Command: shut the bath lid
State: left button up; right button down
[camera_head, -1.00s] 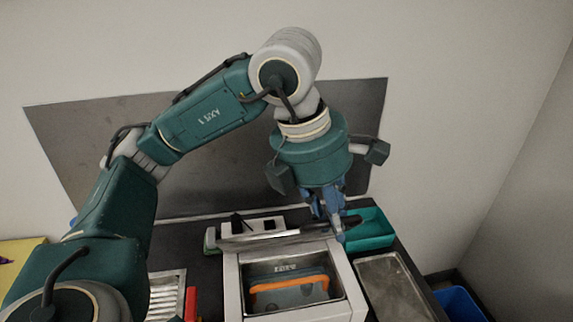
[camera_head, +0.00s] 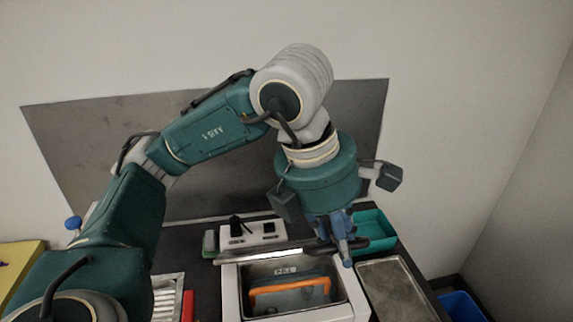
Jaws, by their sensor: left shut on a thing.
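The bath (camera_head: 230,292) is a white box with a metal basin, at the bottom centre of the head view. An orange-framed item (camera_head: 290,293) sits inside it. The bath lid (camera_head: 262,256) shows nearly edge-on as a thin bright and dark strip along the bath's back edge. It stands raised, and the basin is uncovered. My left gripper (camera_head: 341,248), with blue fingers, comes down from above and is shut on the dark bar at the lid's right end. The exact finger contact is partly hidden. My right gripper is not in view.
A teal bin (camera_head: 372,229) stands behind and right of the lid. A metal tray (camera_head: 392,290) lies right of the bath. A white block with dark slots (camera_head: 262,232) stands behind the lid. A red item (camera_head: 188,305) and a blue bin (camera_head: 460,305) flank the area.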

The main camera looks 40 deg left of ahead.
pick_arm(q)
jog(key=shift+s+d+f, duration=0.1)
jog(key=shift+d+f, duration=0.1)
jog(key=shift+s+d+f+b, duration=0.4)
jog(key=shift+d+f+b, duration=0.1)
jog(key=shift+f+b, duration=0.2)
jog(key=shift+s+d+f+b, duration=0.4)
jog(key=shift+d+f+b, duration=0.05)
jog(key=shift+f+b, duration=0.2)
jog(key=shift+s+d+f+b, duration=0.2)
jog(key=shift+d+f+b, duration=0.05)
jog(key=shift+f+b, duration=0.3)
jog(key=shift+s+d+f+b, duration=0.25)
jog(key=shift+f+b, duration=0.2)
jog(key=shift+f, duration=0.05)
jog(key=shift+s+d+f+b, duration=0.2)
jog(key=shift+d+f+b, duration=0.05)
jog(key=shift+f+b, duration=0.3)
jog(key=f+b, duration=0.2)
jog(key=s+d+f+b, duration=0.1)
jog(key=shift+f, duration=0.25)
jog(key=shift+a, duration=0.2)
jog(key=shift+f+b, duration=0.1)
jog(key=shift+b, duration=0.2)
